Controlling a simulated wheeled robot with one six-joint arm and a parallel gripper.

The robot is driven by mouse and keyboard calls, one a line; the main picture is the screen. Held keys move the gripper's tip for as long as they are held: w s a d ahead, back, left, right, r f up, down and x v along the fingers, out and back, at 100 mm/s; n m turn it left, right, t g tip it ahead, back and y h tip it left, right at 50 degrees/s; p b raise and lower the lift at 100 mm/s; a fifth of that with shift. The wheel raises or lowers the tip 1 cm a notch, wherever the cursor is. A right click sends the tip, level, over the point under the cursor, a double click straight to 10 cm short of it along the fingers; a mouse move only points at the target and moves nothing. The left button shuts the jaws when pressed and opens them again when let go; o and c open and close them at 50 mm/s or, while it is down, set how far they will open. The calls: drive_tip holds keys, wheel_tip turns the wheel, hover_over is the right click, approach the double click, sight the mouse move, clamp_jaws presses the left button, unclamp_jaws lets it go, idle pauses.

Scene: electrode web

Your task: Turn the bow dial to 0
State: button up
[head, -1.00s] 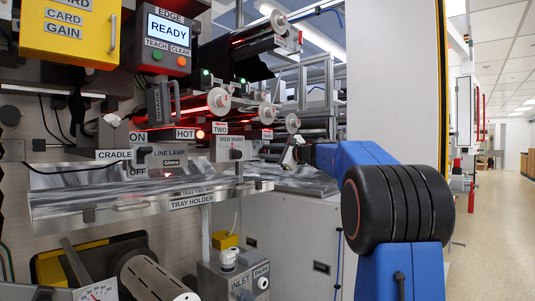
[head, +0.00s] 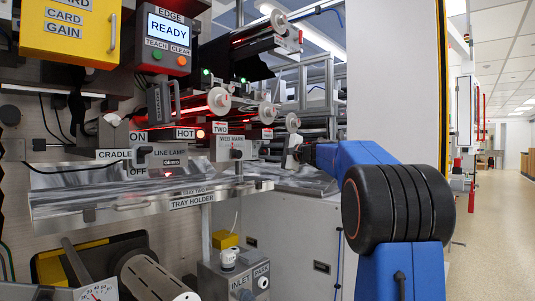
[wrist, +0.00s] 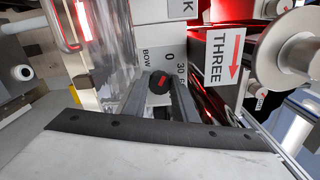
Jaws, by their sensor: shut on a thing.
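The bow dial (wrist: 158,82) is a small black round knob with a red mark on its face, in the wrist view. The red mark slants up to the right. A white plate behind it carries the word BOW, a 0 (wrist: 169,57) above the knob and a 30 to its upper right. My gripper (wrist: 157,92) is shut on the knob, one grey finger at each side. In the head view my gripper (head: 291,158) is small at the end of the blue arm, and I cannot make out the dial there.
A sign reading THREE (wrist: 224,62) and a pale roller end (wrist: 287,52) stand close to the right of the dial. A shiny metal sheet lies left of it. In the head view a tray holder (head: 170,200) and several rollers are left of my gripper.

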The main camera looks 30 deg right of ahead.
drive_tip(key=shift+f, duration=0.1)
drive_tip(key=o, duration=1)
drive_tip(key=shift+o, duration=0.2)
drive_tip(key=v, duration=1.7)
drive_tip(key=shift+s, duration=0.2)
